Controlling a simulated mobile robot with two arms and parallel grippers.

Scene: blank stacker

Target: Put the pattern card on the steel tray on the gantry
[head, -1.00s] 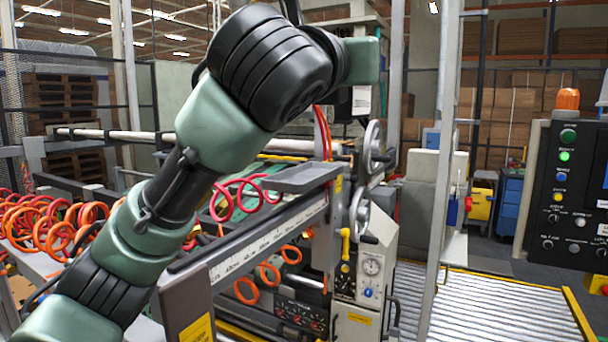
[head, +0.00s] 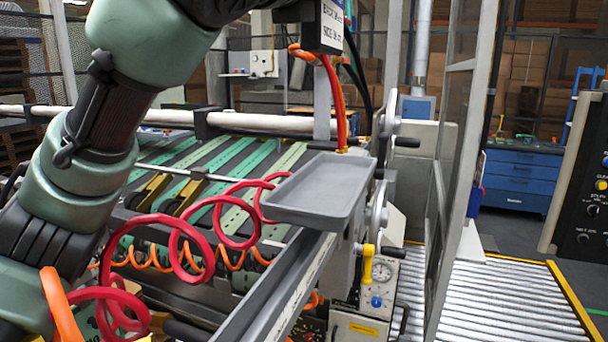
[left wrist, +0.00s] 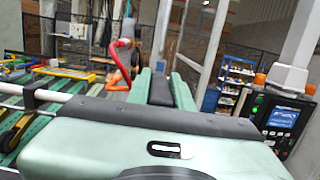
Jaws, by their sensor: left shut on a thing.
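The steel tray (head: 290,208) is a shallow grey tray with a raised rim. It sits on the gantry rail (head: 290,280) in the middle of the head view, and its visible floor looks bare. My left arm crosses the left of the head view and leaves at the top, so its gripper is outside that view. In the left wrist view my left gripper (left wrist: 161,85) points away, its two green fingers closed about a dark flat thing (left wrist: 159,92). I take this for the pattern card; its face and print cannot be read. My right gripper is in neither view.
Red and orange coiled hoses (head: 190,240) hang left of the tray. A dark box with a white label (head: 332,22) and a red hose (head: 337,95) are above and behind it. A handwheel (head: 378,210) and an upright post (head: 460,150) stand to its right. A roller conveyor (head: 510,300) lies at right.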

